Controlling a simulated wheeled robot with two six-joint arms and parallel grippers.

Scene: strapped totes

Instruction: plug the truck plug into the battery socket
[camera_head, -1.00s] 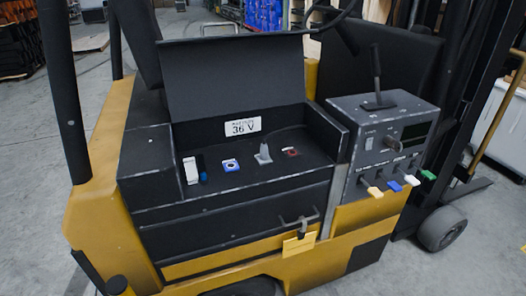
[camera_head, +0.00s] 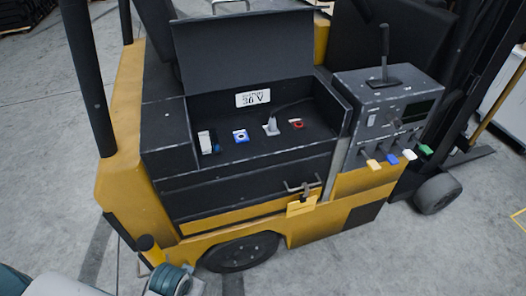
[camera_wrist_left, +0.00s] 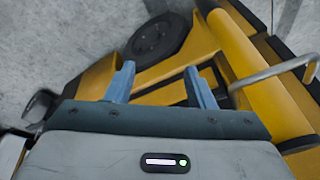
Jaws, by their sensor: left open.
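A grey plug (camera_head: 271,127) with a dark cable stands in the open battery compartment (camera_head: 262,152) of the yellow and black truck. I cannot tell for sure which is the battery socket. My left gripper (camera_wrist_left: 160,85) is open and empty in the left wrist view, its blue fingers apart in front of the truck's yellow lower side and wheel. In the head view only my left arm shows, at the bottom left, well away from the plug. My right gripper is not visible.
A white part with blue (camera_head: 206,142) is at the compartment's left end. The raised lid (camera_head: 245,50) stands behind, below it a 36 V label (camera_head: 253,98). A lever console (camera_head: 385,110) stands right. Floor in front is clear.

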